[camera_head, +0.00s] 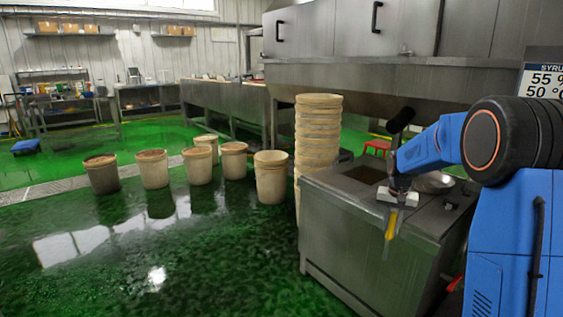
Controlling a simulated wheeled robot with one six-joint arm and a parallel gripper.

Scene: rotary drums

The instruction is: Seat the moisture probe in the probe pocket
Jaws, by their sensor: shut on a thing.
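My gripper (394,208) is at the end of my blue arm, in front of the near side of a steel cabinet (345,222). It is shut on a slim tool with a yellow body, which seems to be the moisture probe (390,226). The probe hangs nearly upright, and a thin greyish end shows below the yellow part. Its upper end is hidden by the gripper. I cannot make out the probe pocket for certain. The cabinet top has a dark square opening (365,174) left of my gripper and a small dark fitting (449,206) to its right.
A tall stack of tan buckets (318,130) stands close to the cabinet's left. Several separate buckets (271,178) stand on the wet green floor. A round metal bowl-like thing (433,182) is behind my gripper. Large steel machinery (390,85) fills the back. The left foreground floor is clear.

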